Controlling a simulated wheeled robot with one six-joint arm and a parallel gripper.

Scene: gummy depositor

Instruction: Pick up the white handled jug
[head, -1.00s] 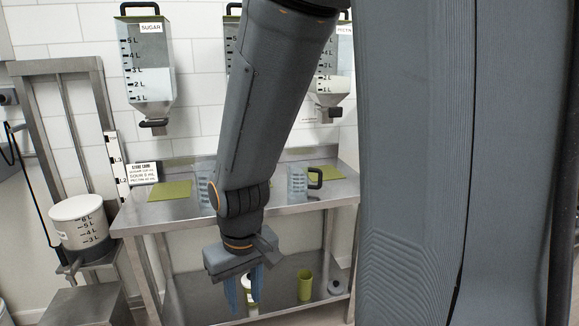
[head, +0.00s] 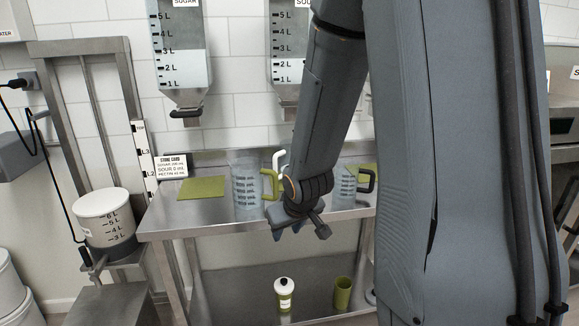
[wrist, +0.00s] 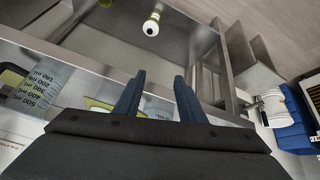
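A white handle (head: 279,158) shows on the steel table in the head view, between a clear jug with an olive handle (head: 246,188) and my arm. The body of the white-handled jug is mostly hidden behind my arm and the olive-handled jug. A clear jug with a black handle (head: 345,186) stands to the right of my arm. My gripper (head: 287,231) is near the table's front edge. In the wrist view its two blue fingers (wrist: 158,98) are apart with nothing between them. A graduated jug (wrist: 36,88) shows at the left there.
The steel table (head: 205,215) has olive mats (head: 203,188) and a store card (head: 171,166). Hoppers (head: 181,60) hang on the wall above. A white-lidded bucket (head: 105,220) is at the left.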

